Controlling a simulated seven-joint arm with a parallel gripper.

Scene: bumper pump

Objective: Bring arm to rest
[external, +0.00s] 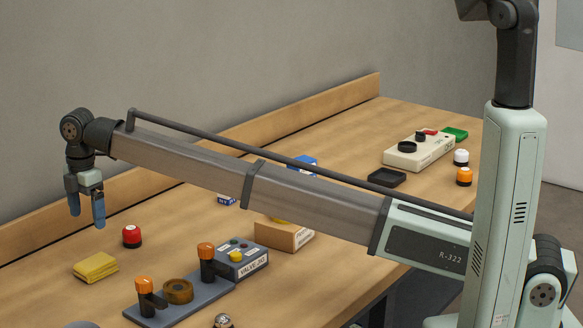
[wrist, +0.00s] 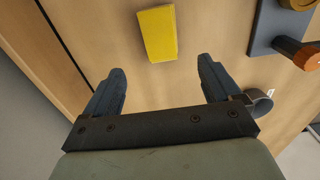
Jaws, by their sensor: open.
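My gripper (external: 86,205) hangs fingers down above the left part of the wooden table. My arm is stretched out long from its base at the right. In the wrist view my gripper (wrist: 160,95) has its two blue fingers spread apart, with nothing between them. A yellow block-like item, perhaps a folded cloth (external: 96,267), lies on the table below and to the right of the gripper. It also shows in the wrist view (wrist: 157,34), beyond the fingertips and apart from them.
A red button (external: 132,236) stands near the yellow item. A valve panel (external: 200,297) with orange-topped levers sits at the front. A cardboard box (external: 284,235) is partly behind my arm. A beige box (external: 420,150) and a black tray (external: 387,178) are farther back. A raised wooden edge (external: 300,118) borders the table.

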